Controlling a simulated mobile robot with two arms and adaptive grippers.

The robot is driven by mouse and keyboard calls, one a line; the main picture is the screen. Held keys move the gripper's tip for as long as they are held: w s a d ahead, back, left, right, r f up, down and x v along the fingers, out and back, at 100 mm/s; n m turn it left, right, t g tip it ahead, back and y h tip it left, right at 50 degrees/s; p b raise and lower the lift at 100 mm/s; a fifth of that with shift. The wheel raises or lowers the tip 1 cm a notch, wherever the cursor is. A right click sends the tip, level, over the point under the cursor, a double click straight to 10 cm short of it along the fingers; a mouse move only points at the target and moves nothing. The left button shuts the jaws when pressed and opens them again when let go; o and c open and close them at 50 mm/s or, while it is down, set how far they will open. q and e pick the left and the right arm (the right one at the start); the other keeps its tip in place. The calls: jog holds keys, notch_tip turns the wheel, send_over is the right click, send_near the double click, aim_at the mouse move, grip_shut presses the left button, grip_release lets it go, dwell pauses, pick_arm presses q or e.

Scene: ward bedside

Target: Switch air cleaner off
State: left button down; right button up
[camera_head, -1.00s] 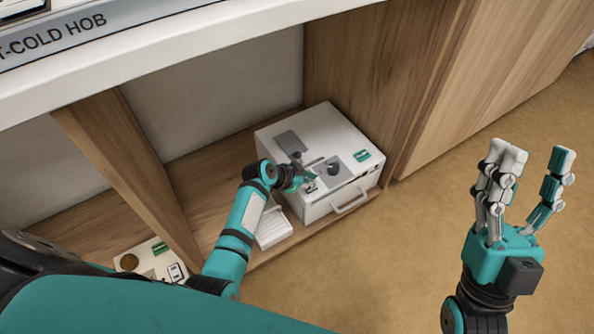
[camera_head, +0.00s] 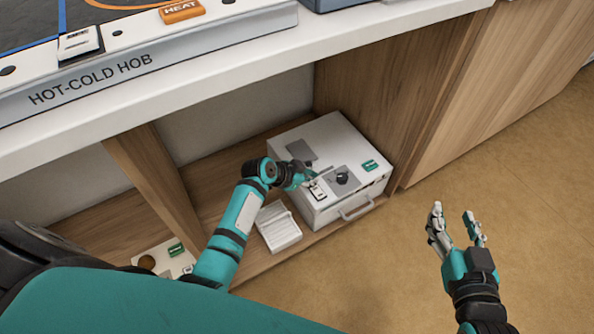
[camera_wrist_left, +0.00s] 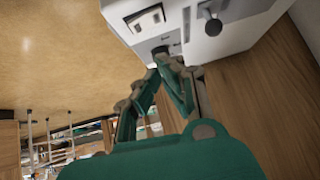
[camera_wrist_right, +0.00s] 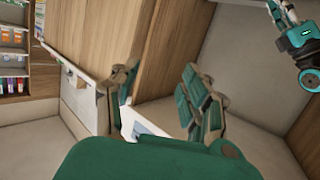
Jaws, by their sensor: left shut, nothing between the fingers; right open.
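A white box-shaped unit (camera_head: 308,140) stands in the low open cabinet; I cannot read a name on it. Its top has a black knob (camera_head: 342,178), a rocker switch (camera_head: 316,190) and a green label (camera_head: 370,166). My left gripper (camera_head: 310,177) is shut and empty, low over the top beside the switch; contact cannot be told. In the left wrist view the switch (camera_wrist_left: 147,18) and knob (camera_wrist_left: 210,24) show beyond the closed fingertips (camera_wrist_left: 166,58). The switch's position is unclear. My right gripper (camera_head: 456,222) is open and empty over the floor.
A white slatted piece (camera_head: 279,228) lies left of the unit. Another panel (camera_head: 165,258) with a green label is at lower left, partly hidden by my arm. The hot-cold hob (camera_head: 100,82) is on the counter above. Wooden partitions flank the unit; the floor at right is clear.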

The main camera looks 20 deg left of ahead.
pick_arm(q)
jog(key=p+v, duration=0.1)
jog(key=v, duration=0.2)
jog(key=p+v, duration=0.1)
jog(key=v, duration=0.1)
jog(key=shift+a+r, duration=0.25)
jog(key=shift+a, duration=0.2)
pick_arm(e)
jog(key=s+d+f+g+h, duration=0.1)
jog(key=s+d+f+g, duration=0.2)
jog(key=s+f+g, duration=0.3)
jog(key=shift+s+f+h, duration=0.3)
jog(key=shift+f, duration=0.65)
